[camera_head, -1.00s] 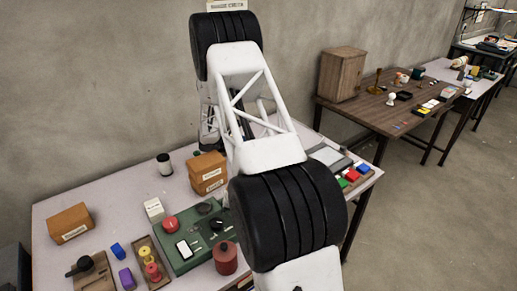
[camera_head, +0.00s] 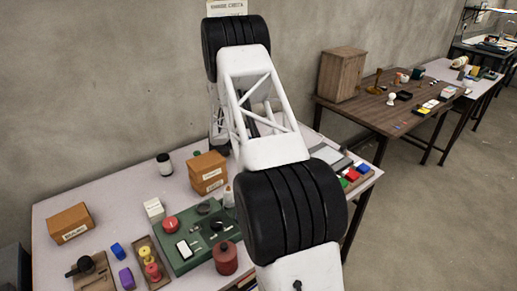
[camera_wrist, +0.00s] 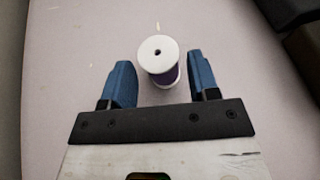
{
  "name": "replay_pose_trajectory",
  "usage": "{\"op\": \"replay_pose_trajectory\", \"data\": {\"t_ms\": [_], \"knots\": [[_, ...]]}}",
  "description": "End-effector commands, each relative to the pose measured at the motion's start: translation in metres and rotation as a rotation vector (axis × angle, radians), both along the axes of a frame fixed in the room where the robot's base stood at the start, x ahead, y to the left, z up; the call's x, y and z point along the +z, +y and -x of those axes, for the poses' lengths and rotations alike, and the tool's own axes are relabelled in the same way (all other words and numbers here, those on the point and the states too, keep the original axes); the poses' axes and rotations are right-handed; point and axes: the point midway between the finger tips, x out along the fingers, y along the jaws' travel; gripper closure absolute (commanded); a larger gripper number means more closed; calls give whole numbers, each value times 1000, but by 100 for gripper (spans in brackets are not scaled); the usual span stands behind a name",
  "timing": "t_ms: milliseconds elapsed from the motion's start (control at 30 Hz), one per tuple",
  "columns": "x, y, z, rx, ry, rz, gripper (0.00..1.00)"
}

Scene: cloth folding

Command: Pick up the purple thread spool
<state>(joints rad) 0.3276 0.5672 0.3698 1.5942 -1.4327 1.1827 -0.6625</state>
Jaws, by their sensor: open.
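The purple thread spool (camera_wrist: 165,60) stands upright on the table in the wrist view. It has a white round top with a dark centre hole, and purple thread shows below the rim. My gripper (camera_wrist: 158,66) is open, with a blue finger on each side of the spool. The spool lies between the fingertips in the picture, nearer the right finger, with a gap visible on both sides. Whether the fingers are level with it or above it I cannot tell. In the head view my gripper is not in sight, and I cannot make out the spool there.
Dark objects (camera_wrist: 290,12) lie at the upper right of the wrist view; the table around the spool is bare. In the head view the table (camera_head: 90,200) holds a green board (camera_head: 178,264), cardboard boxes (camera_head: 208,170) and a red jar (camera_head: 226,258).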

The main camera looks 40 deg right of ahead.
Motion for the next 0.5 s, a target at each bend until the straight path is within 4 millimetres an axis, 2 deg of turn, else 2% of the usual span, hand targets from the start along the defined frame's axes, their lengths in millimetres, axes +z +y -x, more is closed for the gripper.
{"op": "replay_pose_trajectory", "data": {"t_ms": [200, 500], "knots": [[-9, -22, 5, -1, 0, 1, 45], [-11, -28, 6, 1, 0, 0, 45]]}}
